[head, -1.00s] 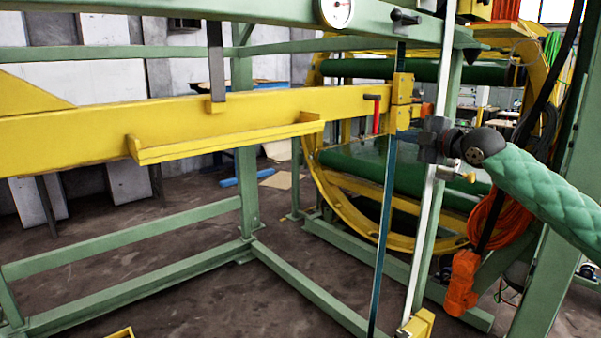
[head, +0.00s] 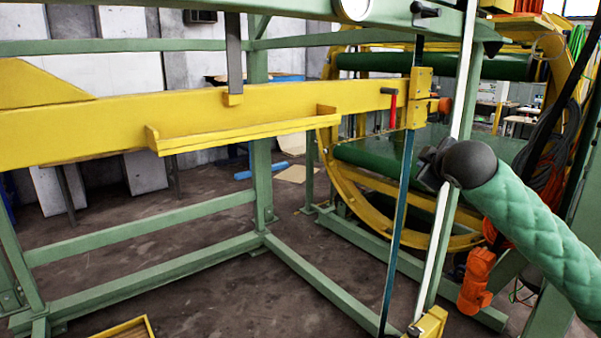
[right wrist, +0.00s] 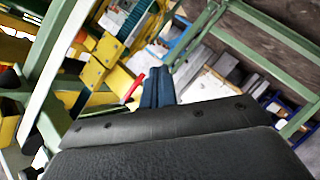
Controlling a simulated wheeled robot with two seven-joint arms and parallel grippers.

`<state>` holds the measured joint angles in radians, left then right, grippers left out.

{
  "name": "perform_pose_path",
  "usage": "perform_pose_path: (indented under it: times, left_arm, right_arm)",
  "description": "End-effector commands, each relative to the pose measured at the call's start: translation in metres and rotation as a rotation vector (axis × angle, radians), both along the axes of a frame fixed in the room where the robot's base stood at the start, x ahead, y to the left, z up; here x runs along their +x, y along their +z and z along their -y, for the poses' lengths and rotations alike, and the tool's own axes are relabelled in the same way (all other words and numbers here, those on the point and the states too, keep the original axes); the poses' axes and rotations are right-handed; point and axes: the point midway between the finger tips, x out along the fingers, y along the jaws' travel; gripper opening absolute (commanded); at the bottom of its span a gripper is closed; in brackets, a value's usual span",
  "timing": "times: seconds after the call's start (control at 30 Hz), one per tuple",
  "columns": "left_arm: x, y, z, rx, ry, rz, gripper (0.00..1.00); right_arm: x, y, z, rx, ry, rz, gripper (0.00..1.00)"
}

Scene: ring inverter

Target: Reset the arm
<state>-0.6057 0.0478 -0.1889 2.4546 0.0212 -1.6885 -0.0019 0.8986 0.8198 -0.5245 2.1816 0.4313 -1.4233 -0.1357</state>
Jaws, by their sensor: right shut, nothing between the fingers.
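My right arm comes in from the right in a green quilted sleeve. Its gripper (head: 430,165) is small and dark in the head view, partly hidden behind the black wrist joint. In the right wrist view the two blue-grey fingers (right wrist: 157,90) are together with nothing between them. The gripper is in front of the white upright strip, below and right of a yellow bracket (head: 419,98) on the end of a long yellow beam (head: 260,108). A red handle (head: 393,108) hangs at the beam's end, apart from the gripper; it also shows in the right wrist view (right wrist: 134,84). My left gripper is not in view.
A green frame (head: 150,270) surrounds the beam. Behind stands a large yellow ring (head: 350,205) with green rollers. An orange part (head: 476,282) and cables hang at the right, close to my arm. Open floor lies inside the frame.

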Motion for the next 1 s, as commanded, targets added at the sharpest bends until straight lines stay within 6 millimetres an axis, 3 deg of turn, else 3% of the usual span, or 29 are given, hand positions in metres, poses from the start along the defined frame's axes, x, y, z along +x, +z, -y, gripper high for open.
perform_pose_path:
  times: [0.3, 1.0]
  left_arm:
    - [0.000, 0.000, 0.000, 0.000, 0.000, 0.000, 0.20]
    - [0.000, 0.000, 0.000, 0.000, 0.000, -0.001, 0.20]
  right_arm:
    - [-0.038, -0.093, -0.034, 0.147, -0.111, -0.085, 0.00]
    - [-0.150, -0.290, -0.075, 0.370, -0.259, -0.354, 0.00]
